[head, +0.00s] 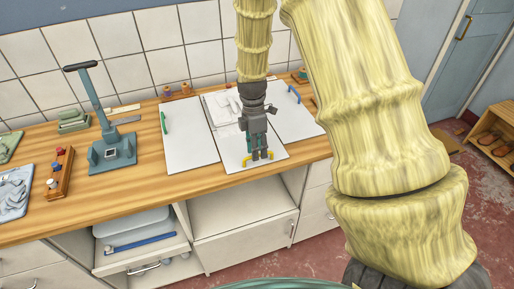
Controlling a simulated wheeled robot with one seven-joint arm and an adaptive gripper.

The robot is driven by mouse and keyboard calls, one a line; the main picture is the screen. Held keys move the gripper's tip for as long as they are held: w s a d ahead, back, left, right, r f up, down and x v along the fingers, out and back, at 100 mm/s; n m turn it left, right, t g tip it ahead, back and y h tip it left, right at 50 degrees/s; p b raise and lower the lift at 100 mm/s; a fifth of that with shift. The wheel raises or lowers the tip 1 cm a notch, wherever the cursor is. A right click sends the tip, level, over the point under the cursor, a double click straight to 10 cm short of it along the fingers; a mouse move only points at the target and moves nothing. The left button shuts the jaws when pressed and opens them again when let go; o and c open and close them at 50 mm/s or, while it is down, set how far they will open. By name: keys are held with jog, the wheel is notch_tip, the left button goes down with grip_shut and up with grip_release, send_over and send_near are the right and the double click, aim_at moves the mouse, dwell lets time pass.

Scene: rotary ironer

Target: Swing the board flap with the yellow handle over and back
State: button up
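A white board flap (236,157) lies on the wooden worktop, in the middle of a row of white boards. Its yellow handle (244,162) is near its front edge, partly hidden by my gripper. My gripper (258,158) points down right at this handle, with yellow showing on both sides of the fingers. The frame is too small to tell whether the fingers are closed on the handle or only around it. A left board (188,142) has a green handle (164,122). A right board (296,122) has a blue handle (294,94).
A teal press-like device (112,148) with an upright lever stands left on the worktop (80,206). A wooden rack with knobs (60,176) and folded cloths (14,192) lie farther left. A tiled wall closes the back. An open drawer (142,257) juts out below.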

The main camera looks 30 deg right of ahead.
jog(key=shift+f, duration=0.15)
grip_shut()
dwell(0.4)
